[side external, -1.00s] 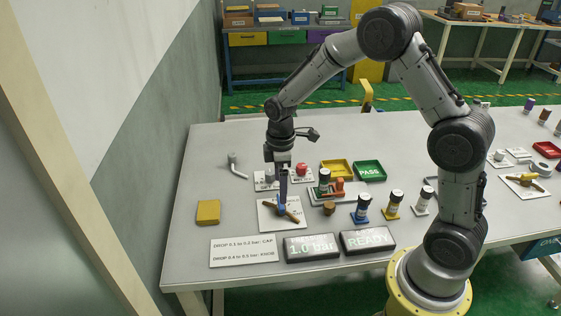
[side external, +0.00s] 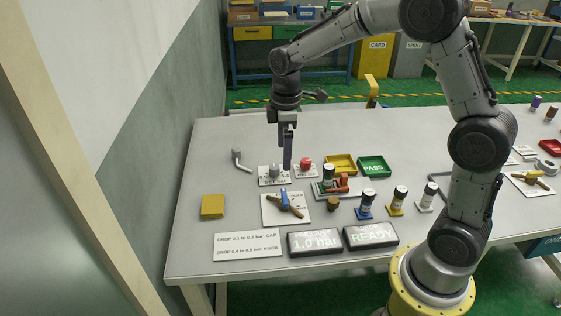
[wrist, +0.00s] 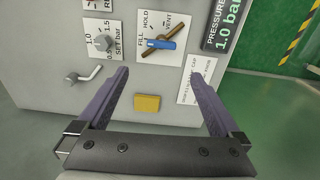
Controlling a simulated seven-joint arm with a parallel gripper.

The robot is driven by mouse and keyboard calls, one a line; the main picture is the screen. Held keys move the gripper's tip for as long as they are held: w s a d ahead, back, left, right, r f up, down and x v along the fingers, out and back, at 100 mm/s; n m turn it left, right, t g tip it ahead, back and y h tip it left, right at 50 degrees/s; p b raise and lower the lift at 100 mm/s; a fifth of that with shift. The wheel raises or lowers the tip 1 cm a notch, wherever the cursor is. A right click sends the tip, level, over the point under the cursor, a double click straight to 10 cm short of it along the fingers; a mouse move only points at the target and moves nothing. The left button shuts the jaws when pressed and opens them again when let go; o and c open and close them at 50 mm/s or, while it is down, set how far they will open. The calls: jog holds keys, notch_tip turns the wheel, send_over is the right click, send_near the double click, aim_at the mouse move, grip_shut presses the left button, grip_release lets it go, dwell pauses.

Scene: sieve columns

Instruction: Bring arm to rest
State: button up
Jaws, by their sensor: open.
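My gripper (side external: 288,166) hangs above the table (side external: 230,145), pointing down, just behind the valve plate in the side view. In the wrist view my gripper (wrist: 160,92) shows its two fingers wide apart with nothing between them. The valve's blue-and-brown handle (side external: 285,203) sits on a white plate, apart from my fingers; the handle also shows in the wrist view (wrist: 161,44), with FILL, HOLD and VENT markings around it.
A grey set knob (side external: 274,171) and a red button (side external: 305,163) stand near my fingers. A yellow block (side external: 212,207) lies at left. Displays reading 1.0 bar (side external: 314,241) and READY (side external: 370,235) are in front. Several small bottles, including a blue-based one (side external: 366,205), stand at right.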

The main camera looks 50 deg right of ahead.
jog(key=s+a+r+m+t, duration=0.15)
jog(key=s+r+t, duration=0.25)
jog(key=s+r, duration=0.75)
jog(key=s+a+f+m+t, duration=0.1)
jog(key=s+f+m, duration=0.1)
jog(key=s+m, duration=0.5)
jog(key=s, duration=0.6)
jog(key=shift+s+a+m, duration=0.15)
jog(key=shift+a+m, duration=0.2)
jog(key=shift+a, duration=0.05)
jog(key=shift+r, duration=0.1)
dwell(3.5)
